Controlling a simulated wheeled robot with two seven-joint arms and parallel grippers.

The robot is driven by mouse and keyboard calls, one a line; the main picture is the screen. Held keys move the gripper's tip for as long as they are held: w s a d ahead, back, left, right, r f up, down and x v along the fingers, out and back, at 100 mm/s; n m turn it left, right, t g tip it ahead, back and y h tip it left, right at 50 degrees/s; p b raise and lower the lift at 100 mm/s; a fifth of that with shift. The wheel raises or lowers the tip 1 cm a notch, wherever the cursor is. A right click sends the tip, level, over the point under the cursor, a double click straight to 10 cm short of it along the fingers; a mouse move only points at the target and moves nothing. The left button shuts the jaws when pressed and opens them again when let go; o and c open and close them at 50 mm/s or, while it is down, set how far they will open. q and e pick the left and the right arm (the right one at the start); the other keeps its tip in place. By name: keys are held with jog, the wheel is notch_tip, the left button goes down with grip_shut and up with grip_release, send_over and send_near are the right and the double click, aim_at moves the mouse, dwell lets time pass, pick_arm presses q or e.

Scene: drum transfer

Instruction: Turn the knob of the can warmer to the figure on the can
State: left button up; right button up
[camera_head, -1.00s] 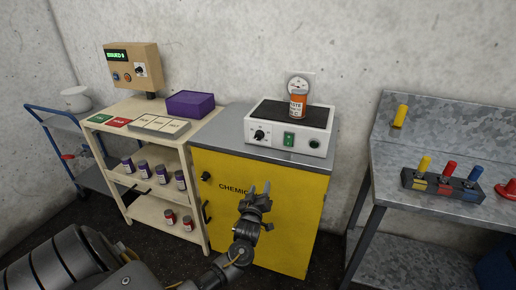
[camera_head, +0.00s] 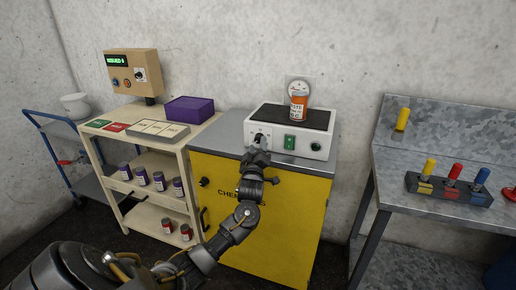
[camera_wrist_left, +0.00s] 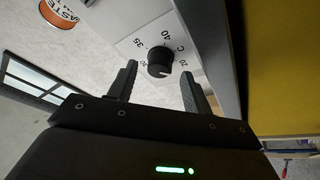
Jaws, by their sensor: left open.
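The can warmer (camera_head: 273,142) is a white box with a dark top on the grey top of a yellow cabinet. An orange and white can (camera_head: 298,105) stands upright on it; its figure is too small to read. The black knob is largely hidden by my gripper in the head view. In the left wrist view the knob (camera_wrist_left: 160,63) sits between the open fingers, near their tips, with marks 20, 35 and 40 around it. I cannot tell whether a finger touches it. My left gripper (camera_head: 259,146) is open in front of the warmer's left end. My right gripper is not in view.
The yellow cabinet (camera_head: 255,210) stands below the warmer. A beige shelf (camera_head: 150,160) with several cans and a purple box (camera_head: 189,108) is on the left. A grey metal bench (camera_head: 440,160) with coloured-handled tools is on the right.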

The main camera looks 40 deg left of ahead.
pick_arm(q)
jog(key=shift+x, duration=1.1)
jog(key=shift+d, duration=0.1)
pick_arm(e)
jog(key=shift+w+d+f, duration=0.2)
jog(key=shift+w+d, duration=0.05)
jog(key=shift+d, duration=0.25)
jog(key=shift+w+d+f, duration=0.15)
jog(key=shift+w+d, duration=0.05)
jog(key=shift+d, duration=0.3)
pick_arm(q)
jog(key=c, duration=1)
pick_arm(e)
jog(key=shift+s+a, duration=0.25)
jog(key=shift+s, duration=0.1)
pick_arm(q)
jog(key=shift+m, duration=0.3)
